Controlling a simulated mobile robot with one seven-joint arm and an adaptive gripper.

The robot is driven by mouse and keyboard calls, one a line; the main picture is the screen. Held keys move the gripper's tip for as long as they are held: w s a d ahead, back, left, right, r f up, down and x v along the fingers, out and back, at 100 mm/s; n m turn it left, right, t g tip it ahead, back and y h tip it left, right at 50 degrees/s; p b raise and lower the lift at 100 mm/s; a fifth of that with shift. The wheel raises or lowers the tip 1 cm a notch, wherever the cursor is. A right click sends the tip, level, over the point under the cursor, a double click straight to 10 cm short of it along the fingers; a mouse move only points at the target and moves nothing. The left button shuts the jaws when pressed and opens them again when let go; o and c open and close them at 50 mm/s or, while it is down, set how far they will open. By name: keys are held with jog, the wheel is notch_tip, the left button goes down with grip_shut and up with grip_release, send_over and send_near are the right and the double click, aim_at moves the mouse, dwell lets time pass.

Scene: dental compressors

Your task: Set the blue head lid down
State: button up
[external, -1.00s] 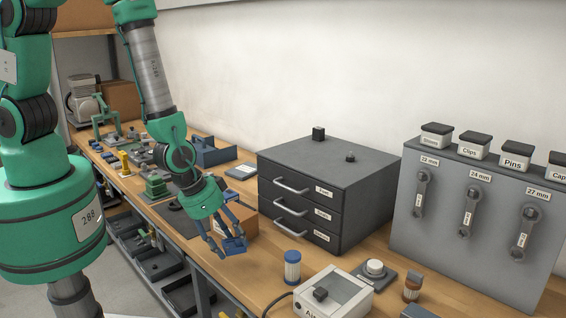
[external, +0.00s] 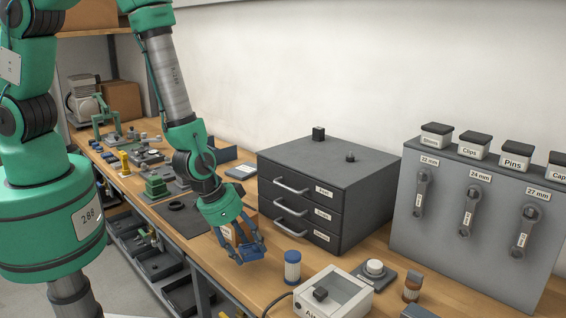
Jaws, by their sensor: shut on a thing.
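My gripper (external: 254,252) is shut on the blue head lid (external: 247,252), a small blue block between its fingers. It is low over the wooden bench, near the front edge and left of the blue-capped jar. I cannot tell whether the lid touches the bench top. The fingers hide part of the lid.
A blue-capped jar (external: 292,266) stands just right of my gripper. A dark drawer cabinet (external: 330,190) stands behind to the right. A white-framed box (external: 335,294) is at the front. A dark mat (external: 184,214) lies to the left.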

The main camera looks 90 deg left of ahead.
aim_at(244, 251)
jog(key=shift+f+b, duration=0.3)
jog(key=shift+f, duration=0.85)
jog(key=shift+f, duration=0.35)
jog(key=shift+s+f+b, duration=0.1)
jog(key=shift+f+b, duration=0.15)
jog(key=shift+b, duration=0.05)
jog(key=o, duration=1)
jog(key=shift+o, duration=1.3)
jog(key=shift+f, duration=0.15)
jog(key=shift+r, duration=0.2)
jog(key=shift+r+p, duration=0.45)
jog(key=shift+r, duration=0.45)
jog(key=p+v, duration=0.3)
jog(key=v, duration=0.8)
jog(key=shift+p, duration=0.35)
